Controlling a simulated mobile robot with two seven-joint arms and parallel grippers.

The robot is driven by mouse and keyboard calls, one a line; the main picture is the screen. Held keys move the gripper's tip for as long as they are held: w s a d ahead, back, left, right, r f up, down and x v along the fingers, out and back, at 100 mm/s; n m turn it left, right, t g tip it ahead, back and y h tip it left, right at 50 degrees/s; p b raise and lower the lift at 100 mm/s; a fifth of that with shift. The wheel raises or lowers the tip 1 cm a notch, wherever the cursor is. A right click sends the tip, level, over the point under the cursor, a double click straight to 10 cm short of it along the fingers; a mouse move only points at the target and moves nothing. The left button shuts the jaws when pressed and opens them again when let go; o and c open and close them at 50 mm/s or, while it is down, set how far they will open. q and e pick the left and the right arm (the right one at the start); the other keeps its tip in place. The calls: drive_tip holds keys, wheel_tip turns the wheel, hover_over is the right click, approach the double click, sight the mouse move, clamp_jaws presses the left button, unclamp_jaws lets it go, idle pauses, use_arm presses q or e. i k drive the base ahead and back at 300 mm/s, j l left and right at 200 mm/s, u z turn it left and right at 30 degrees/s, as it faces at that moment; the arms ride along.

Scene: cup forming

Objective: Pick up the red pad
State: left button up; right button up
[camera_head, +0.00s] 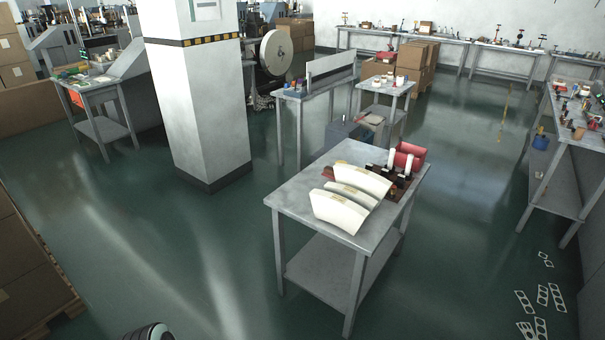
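A red object (411,151) is at the far right corner of the small grey table (300,203). It looks like a small open box or a pad; it is too small to tell which, and I make out no other clear red pad. White cylinders (391,158) stand next to it, on or by a dark reddish-brown holder (399,177). Curved cream-white stacks (341,211) lie on the table in front of them and hide part of the holder. A rounded dark and grey part at the bottom edge seems to be mine.
A white square pillar (197,110) stands left of the table. A bench with a grey panel (331,68) is behind it. A long workbench (566,155) is at the right, and stacked cartons (30,265) are at the left edge. Green floor is open in front of the table.

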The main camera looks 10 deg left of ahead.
sight(328, 171)
drive_tip(key=i+l, duration=0.25)
drive_tip(key=i+j+u, duration=0.4)
drive_tip(key=i+u, duration=0.25)
drive_tip(key=u, duration=0.2)
drive_tip(key=i+j+u, duration=0.1)
drive_tip(key=i+u, duration=0.3)
drive_tip(key=i+j+u, duration=0.25)
drive_tip(key=i, duration=0.45)
drive_tip(key=i+u, duration=0.2)
drive_tip(key=i, duration=0.45)
drive_tip(key=i+z, duration=0.8)
drive_tip(key=i+j+z, duration=0.15)
drive_tip(key=i+z, duration=0.25)
drive_tip(key=k, duration=0.05)
